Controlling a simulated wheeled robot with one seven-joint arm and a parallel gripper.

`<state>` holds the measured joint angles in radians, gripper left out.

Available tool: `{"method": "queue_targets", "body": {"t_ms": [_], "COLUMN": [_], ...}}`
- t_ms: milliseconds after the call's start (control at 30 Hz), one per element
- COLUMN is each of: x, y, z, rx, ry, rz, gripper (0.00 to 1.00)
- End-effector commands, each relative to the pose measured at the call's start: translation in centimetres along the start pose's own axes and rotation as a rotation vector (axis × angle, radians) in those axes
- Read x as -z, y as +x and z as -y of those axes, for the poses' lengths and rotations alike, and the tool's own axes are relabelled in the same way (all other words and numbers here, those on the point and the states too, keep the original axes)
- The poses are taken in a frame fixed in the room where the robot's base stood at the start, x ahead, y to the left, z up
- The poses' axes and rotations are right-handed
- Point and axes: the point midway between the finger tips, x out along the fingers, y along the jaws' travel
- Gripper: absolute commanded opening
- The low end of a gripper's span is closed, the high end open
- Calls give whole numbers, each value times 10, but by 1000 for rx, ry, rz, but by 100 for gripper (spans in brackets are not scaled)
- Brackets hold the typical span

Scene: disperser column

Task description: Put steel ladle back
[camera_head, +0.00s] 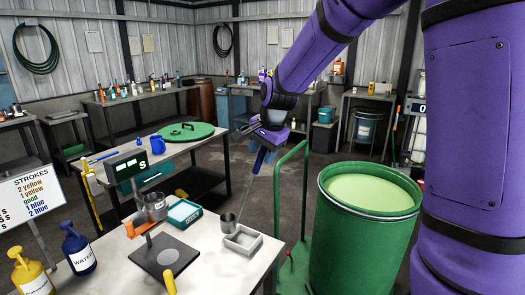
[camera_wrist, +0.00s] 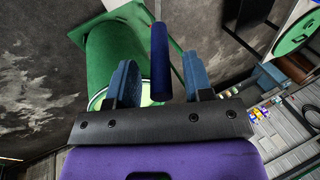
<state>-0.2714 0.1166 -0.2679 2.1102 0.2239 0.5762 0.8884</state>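My gripper (camera_head: 267,152) hangs in the air, pointing down, between the back table and the green drum (camera_head: 368,225). In the wrist view its two blue fingers (camera_wrist: 159,62) stand apart. A dark blue rod, like a handle (camera_wrist: 160,65), shows between them, with a visible gap on each side. I cannot tell whether this rod belongs to the steel ladle, and no ladle bowl is clearly in view. The drum is open and holds pale green liquid. A blue-handled tool (camera_head: 103,157) lies on the back table (camera_head: 215,150).
A green lid (camera_head: 183,132) and blue jug (camera_head: 158,145) stand on the back table. A green trolley rail (camera_head: 278,190) rises beside the drum.

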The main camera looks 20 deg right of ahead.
Motion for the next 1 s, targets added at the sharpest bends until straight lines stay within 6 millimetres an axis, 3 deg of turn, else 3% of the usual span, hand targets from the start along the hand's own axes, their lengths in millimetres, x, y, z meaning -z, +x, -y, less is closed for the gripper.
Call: {"method": "queue_targets", "body": {"t_ms": [233,367,800,1000], "x": [0,1,1,1], "y": [-2,-13,-98,-122], "z": [1,4,4,4], "rx": [1,3,5,2], "ry": [0,-1,-1,0], "rz": [-1,-1,-2,-1], "gripper": [47,47,47,47]}}
